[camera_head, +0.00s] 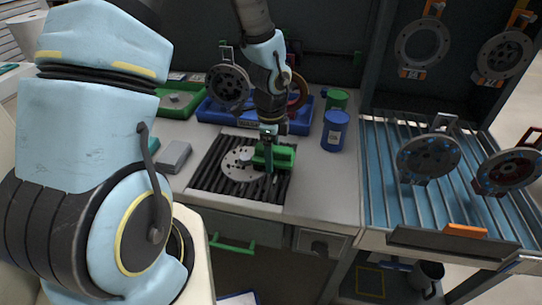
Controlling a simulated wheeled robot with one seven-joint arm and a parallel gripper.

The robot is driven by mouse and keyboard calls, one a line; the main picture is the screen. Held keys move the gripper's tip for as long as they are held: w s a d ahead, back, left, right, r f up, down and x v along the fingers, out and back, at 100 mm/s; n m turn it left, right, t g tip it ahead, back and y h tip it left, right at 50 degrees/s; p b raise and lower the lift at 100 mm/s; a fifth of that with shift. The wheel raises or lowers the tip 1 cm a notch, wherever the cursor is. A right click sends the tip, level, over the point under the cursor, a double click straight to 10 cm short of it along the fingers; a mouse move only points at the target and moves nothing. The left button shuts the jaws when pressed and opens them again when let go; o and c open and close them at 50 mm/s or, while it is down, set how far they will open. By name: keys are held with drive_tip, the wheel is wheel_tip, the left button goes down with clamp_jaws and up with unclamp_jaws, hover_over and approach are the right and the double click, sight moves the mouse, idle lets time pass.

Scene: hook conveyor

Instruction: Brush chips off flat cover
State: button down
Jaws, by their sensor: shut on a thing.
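The flat cover, a pale grey disc with small holes (236,172), lies on a black ribbed mat (217,184) on the bench. A small pale knob-like part shows on its upper middle. My gripper (269,158) points down at the cover's right side. It is shut on a green brush (286,157), whose green block lies partly over the cover's right edge. I cannot tell whether the brush touches the cover. Loose chips are too small to make out.
A blue tray (212,113) and blue and green cans (335,131) stand behind. A grey block (174,157) lies left of the mat. A blue slatted rack (385,197) with hanging discs (428,158) stands at right. Bare bench lies right of the mat.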

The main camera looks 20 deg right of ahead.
drive_tip(key=shift+w+d+f+p, duration=0.1)
drive_tip(key=shift+w+d+p, duration=0.4)
drive_tip(key=shift+w, duration=0.45)
drive_tip(key=shift+s+a+b, duration=0.15)
drive_tip(key=shift+s+a, duration=0.1)
drive_tip(key=shift+s, duration=0.25)
drive_tip(key=shift+s+a+b, duration=0.15)
drive_tip(key=shift+s+a, duration=0.1)
drive_tip(key=shift+s, duration=0.25)
drive_tip(key=shift+s+a+f+b, duration=0.1)
drive_tip(key=shift+s+a+b, duration=0.35)
drive_tip(key=shift+s, duration=0.5)
drive_tip(key=shift+a, duration=0.1)
wheel_tip(320, 180, up, 6)
drive_tip(key=p, duration=0.6)
